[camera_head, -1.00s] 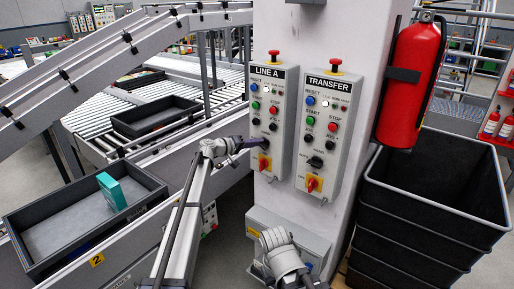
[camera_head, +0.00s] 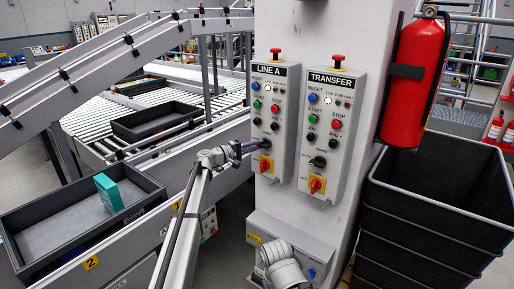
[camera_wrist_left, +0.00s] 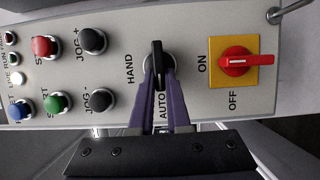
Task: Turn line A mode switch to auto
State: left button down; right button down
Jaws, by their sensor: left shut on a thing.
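The LINE A panel (camera_head: 272,110) is on the front of the white column. Its mode switch (camera_wrist_left: 157,55) has a black bar knob with HAND and AUTO labels beside it. My left gripper (camera_head: 262,144) reaches the panel from the left. In the left wrist view its purple fingers (camera_wrist_left: 159,84) are closed around the knob, one on each side. The bar lies in line with the AUTO label; I cannot tell clearly which end is its pointer. In the head view the gripper largely hides the switch. My right gripper is out of view.
A red rotary switch (camera_wrist_left: 236,62) on a yellow plate is just beside the mode switch. The TRANSFER panel (camera_head: 330,130) stands close on the right. A fire extinguisher (camera_head: 413,85) hangs on the column, above black bins (camera_head: 430,225). Conveyors with trays (camera_head: 80,215) lie left.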

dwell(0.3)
pick_arm(q)
jog(key=c, duration=0.9)
grip_release()
jog(key=shift+a, duration=0.15)
jog(key=v, duration=0.7)
jog(key=shift+s+a, duration=0.2)
jog(key=shift+s, duration=0.05)
